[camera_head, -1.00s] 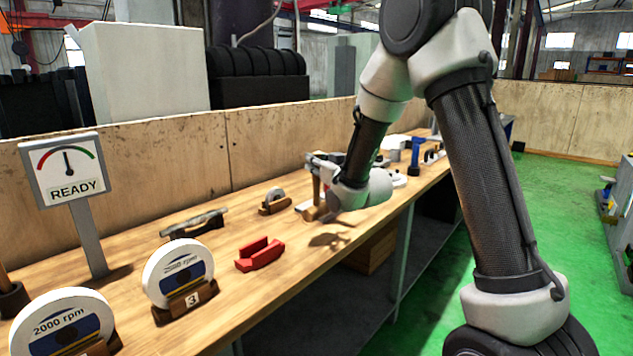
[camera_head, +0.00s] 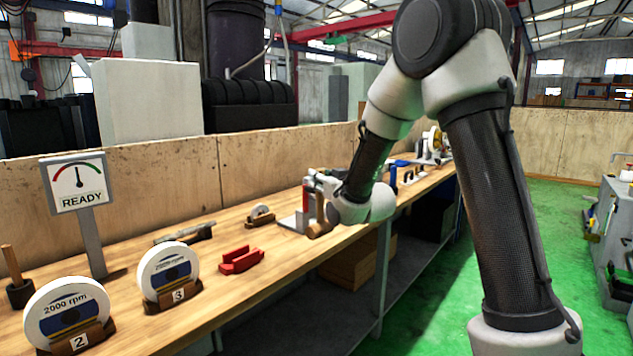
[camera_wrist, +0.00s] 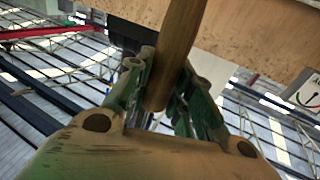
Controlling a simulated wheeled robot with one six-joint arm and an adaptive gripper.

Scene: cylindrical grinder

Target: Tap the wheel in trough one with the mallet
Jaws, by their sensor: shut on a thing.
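My gripper (camera_head: 316,190) is shut on the mallet's wooden handle, which shows between the fingers in the wrist view (camera_wrist: 178,45). In the head view the mallet (camera_head: 319,228) hangs at the bench's front edge, partly hidden by my wrist. A white wheel with a blue label (camera_head: 168,272) stands upright in a wooden trough marked 3. Another wheel (camera_head: 68,312), labelled 2000 rpm, stands upright in a trough marked 2 at the lower left. Both wheels are well left of my gripper. No trough marked 1 is visible.
A gauge sign reading READY (camera_head: 77,185) stands behind the wheels. A red block (camera_head: 241,260), a grey tool (camera_head: 184,233) and a small wheel on a stand (camera_head: 260,216) lie between the wheels and my gripper. A wooden handle stands in a dark cup (camera_head: 19,294) at far left.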

